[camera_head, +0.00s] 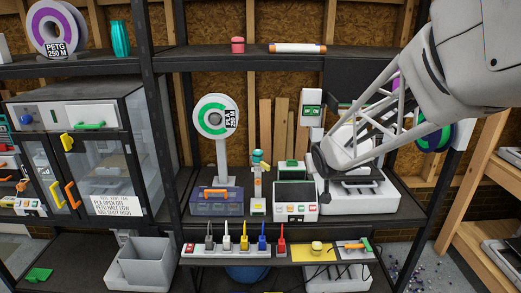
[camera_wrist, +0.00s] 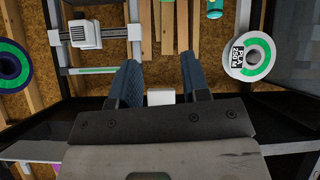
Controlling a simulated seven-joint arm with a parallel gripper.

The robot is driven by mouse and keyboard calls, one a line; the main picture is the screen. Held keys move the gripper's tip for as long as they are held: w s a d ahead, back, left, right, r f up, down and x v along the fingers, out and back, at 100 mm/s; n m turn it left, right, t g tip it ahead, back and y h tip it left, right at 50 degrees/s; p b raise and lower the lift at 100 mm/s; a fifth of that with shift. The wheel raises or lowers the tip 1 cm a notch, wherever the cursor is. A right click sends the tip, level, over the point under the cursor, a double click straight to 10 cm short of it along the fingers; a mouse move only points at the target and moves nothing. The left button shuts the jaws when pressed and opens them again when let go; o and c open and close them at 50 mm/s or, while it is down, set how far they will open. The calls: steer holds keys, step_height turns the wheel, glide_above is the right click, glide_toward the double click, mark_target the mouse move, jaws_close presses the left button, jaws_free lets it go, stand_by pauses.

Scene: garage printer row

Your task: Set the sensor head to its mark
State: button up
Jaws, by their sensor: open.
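I cannot tell for certain which part is the sensor head. A slim stand (camera_head: 258,182) with a teal and orange top and a white base stands on the middle shelf, left of my gripper. My gripper (camera_head: 325,190) is in front of the white printer at the right of that shelf. In the wrist view, my gripper (camera_wrist: 158,75) has its two blue fingers apart with nothing held between them. A small white block (camera_wrist: 160,97) shows beyond them, partly hidden by the gripper body. No mark can be made out.
A white-and-red control box (camera_head: 296,200) stands just left of my gripper. A spool (camera_head: 217,115) on a post rises over a blue toolbox (camera_head: 215,203). A tool strip (camera_head: 232,250) and a yellow tray (camera_head: 313,253) lie in front. A dark shelf post (camera_head: 160,120) stands left.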

steer(key=w+a+f+n+t+y, duration=0.1)
steer(key=w+a+f+t+y, duration=0.15)
steer(key=w, duration=0.55)
steer(key=w+a+f+n+t+y, duration=0.1)
steer(key=w+a+f, duration=0.1)
steer(key=w+f, duration=0.35)
steer(key=n+y, duration=0.3)
steer(key=y, duration=0.3)
glide_toward(269, 167)
steer(key=x, duration=0.5)
steer(key=shift+w+f+t+y, duration=0.1)
steer(key=shift+f+t+y, duration=0.15)
steer(key=shift+t+y, duration=0.1)
steer(key=shift+w, duration=0.1)
steer(key=shift+x, duration=3.8)
steer(key=shift+c, duration=0.3)
jaws_close()
